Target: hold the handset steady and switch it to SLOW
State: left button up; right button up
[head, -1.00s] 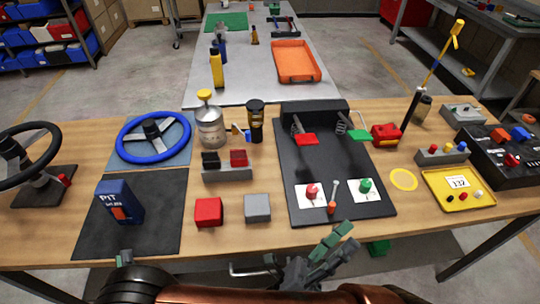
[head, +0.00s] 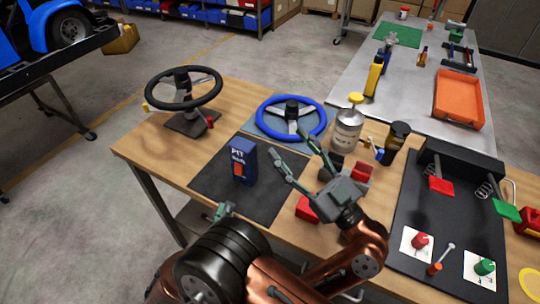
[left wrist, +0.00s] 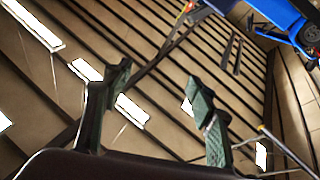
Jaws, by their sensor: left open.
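The handset (head: 243,162) is a dark blue box with white PIT lettering and an orange-red switch. It stands upright on the black mat (head: 212,187) and nothing holds it. The switch's setting is too small to read. My left gripper (head: 275,168) is open and empty to the right of the handset, its fingers pointing left towards it. Its open fingers also show in the left wrist view (left wrist: 160,88), with the ceiling behind. Only a green fingertip part of my right gripper (head: 223,210) shows near the table's front edge, below the handset; my arm hides the rest.
A black steering wheel (head: 184,88) on a stand is at the left, and a blue wheel (head: 290,119) lies behind the handset. A red block (head: 306,208) is beneath my left gripper. A metal canister (head: 346,132) and a black pedal board (head: 408,205) are to the right.

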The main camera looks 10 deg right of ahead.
aim_at(242, 143)
pick_arm(q)
jog(key=w+a+f+g, duration=0.1)
jog(key=f+g, duration=0.1)
jog(key=w+a+f+g+y, duration=0.1)
jog(key=w+a+f+g, duration=0.1)
jog(key=f+g, duration=0.1)
jog(key=w+a+f+n+g, duration=0.1)
jog(key=w+f+g, duration=0.1)
jog(key=shift+a+f+y, duration=0.15)
jog(key=shift+a+y, duration=0.15)
jog(key=shift+y, duration=0.1)
jog(key=shift+w+a+f+g, duration=0.1)
jog(key=shift+w+a+g, duration=0.15)
jog(key=shift+g, duration=0.05)
jog(key=x, duration=0.7)
jog(key=shift+a, duration=0.15)
jog(key=shift+c, duration=0.2)
